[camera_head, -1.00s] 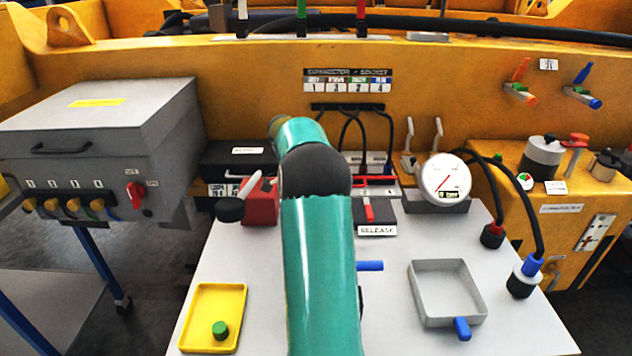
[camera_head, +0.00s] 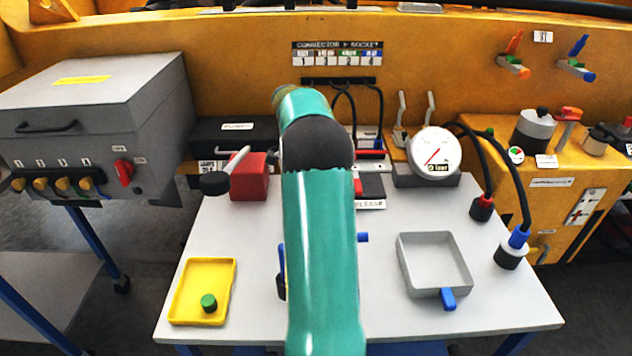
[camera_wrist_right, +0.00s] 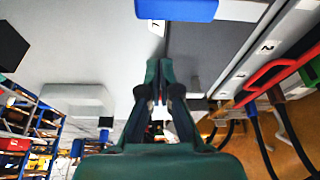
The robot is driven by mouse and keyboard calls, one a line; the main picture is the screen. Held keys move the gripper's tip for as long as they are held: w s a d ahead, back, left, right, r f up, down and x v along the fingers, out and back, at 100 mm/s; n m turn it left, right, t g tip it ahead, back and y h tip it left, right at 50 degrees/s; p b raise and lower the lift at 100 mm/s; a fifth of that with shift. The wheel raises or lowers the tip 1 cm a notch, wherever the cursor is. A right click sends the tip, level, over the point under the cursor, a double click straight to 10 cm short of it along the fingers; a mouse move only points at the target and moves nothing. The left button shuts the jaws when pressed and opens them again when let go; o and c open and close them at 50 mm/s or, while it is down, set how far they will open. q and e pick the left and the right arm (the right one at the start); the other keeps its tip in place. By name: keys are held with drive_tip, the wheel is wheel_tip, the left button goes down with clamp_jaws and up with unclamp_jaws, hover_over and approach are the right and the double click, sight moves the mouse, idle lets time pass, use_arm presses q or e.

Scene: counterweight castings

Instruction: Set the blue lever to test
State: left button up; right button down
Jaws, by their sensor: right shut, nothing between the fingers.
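A lever with a blue handle (camera_head: 579,46) stands out from the yellow wall at the upper right in the head view; its handle tilts up and right. A small label (camera_head: 543,37) sits left of it, too small to read surely. Blue parts (camera_head: 362,237) also show on the table beside my arm, which hides what they belong to. In the right wrist view a blue bar (camera_wrist_right: 180,8) crosses the top edge. My right gripper (camera_wrist_right: 161,78) is shut and empty, below that bar in the picture and apart from it. The head view hides it behind my arm. My left gripper is out of view.
An orange-handled lever (camera_head: 513,48) is left of the blue one. Cables (camera_head: 512,185) run at the right.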

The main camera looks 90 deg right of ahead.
drive_tip(key=v, duration=0.9)
drive_tip(key=shift+w+r+p, duration=0.15)
drive_tip(key=shift+w+p, duration=0.1)
drive_tip(key=shift+p, duration=0.15)
drive_tip(key=shift+d, duration=0.15)
